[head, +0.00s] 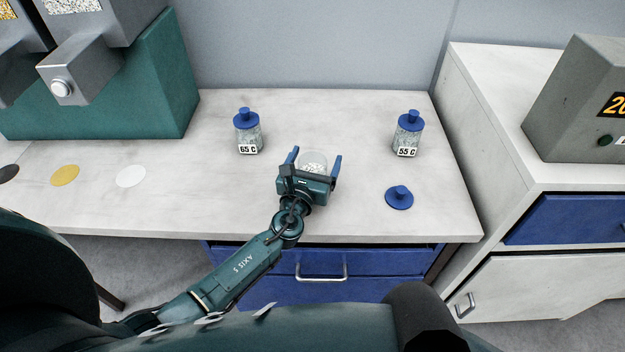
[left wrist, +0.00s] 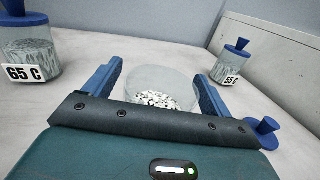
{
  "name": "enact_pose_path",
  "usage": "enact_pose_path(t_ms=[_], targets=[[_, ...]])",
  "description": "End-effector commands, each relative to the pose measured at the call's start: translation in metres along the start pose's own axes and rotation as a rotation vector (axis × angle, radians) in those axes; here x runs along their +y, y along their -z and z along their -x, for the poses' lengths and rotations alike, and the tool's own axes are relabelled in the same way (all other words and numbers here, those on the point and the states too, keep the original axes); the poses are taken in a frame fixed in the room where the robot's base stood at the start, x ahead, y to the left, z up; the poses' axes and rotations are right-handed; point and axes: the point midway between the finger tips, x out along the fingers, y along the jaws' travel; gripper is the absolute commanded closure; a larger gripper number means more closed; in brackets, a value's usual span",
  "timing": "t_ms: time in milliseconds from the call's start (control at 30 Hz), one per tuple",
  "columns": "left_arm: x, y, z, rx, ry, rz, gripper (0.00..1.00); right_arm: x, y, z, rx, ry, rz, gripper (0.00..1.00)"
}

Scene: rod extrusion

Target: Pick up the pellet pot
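The pellet pot (head: 313,160) is a clear, lidless glass pot with black and white pellets in it, standing on the white table. It also shows in the left wrist view (left wrist: 160,88). My left gripper (head: 318,160) is open, with its two blue fingers on either side of the pot. In the left wrist view the fingers (left wrist: 160,85) show gaps to the pot's sides. The pot's lower front is hidden behind the gripper body. A blue knobbed lid (head: 399,198) lies on the table to the right. My right gripper is not in view.
A lidded jar marked 65 C (head: 248,132) stands left of the pot, and one marked 55 C (head: 408,134) stands right. Coloured discs (head: 130,176) lie at the left. A green machine (head: 150,90) fills the back left. A grey box (head: 585,105) stands on the right cabinet.

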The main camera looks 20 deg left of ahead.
Motion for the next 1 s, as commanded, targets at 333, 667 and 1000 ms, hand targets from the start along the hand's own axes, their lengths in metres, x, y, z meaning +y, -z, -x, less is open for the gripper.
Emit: enact_pose_path(t_ms=[333,667,1000], targets=[[0.0000,0.0001,0.0004,0.000,0.000,0.000,0.45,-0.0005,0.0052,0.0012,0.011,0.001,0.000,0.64],[0.0001,0.0002,0.0005,0.000,0.000,0.000,0.72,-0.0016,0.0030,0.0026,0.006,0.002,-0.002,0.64],[0.0001,-0.0014,0.0000,-0.003,-0.001,0.000,0.94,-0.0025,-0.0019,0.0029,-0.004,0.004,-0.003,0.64]])
